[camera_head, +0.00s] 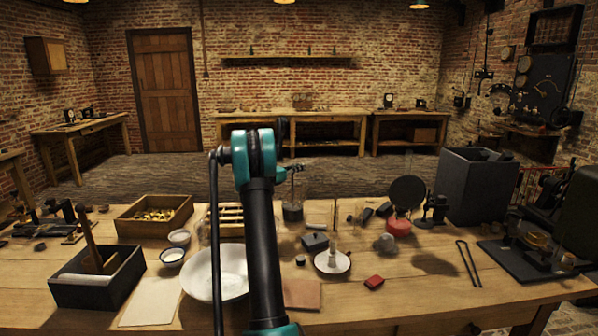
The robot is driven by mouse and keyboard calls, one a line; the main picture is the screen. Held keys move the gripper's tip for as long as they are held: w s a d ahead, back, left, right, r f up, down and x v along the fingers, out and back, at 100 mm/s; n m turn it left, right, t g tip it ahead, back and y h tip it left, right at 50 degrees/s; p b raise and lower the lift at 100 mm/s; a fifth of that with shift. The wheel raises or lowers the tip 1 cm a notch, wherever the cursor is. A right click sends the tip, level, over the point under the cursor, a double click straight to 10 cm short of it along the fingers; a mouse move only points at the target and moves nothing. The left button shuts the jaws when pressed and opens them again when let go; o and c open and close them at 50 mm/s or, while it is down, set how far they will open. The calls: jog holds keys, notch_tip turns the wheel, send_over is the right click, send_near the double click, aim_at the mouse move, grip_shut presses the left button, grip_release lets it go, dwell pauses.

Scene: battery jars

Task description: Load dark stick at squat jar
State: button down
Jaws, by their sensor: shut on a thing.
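My arm rises in front of the bench and bends at a teal joint, hiding part of the view behind it. My gripper (294,169) shows small and dark just right of that joint, and looks shut on a thin dark stick (292,187). The stick is upright, directly above or in the mouth of a squat jar (292,212) with dark contents, standing on the bench. I cannot tell how deep the stick's lower end is, or whether it touches the jar.
The wooden bench (440,290) also holds a white dish (226,280), a box of brass pieces (125,224), a dark box (75,291) at left, a saucer (332,267), a red block (374,282), and a tall dark bin (478,188) at right. The front right is fairly clear.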

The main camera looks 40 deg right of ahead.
jog(key=shift+r, duration=2.95)
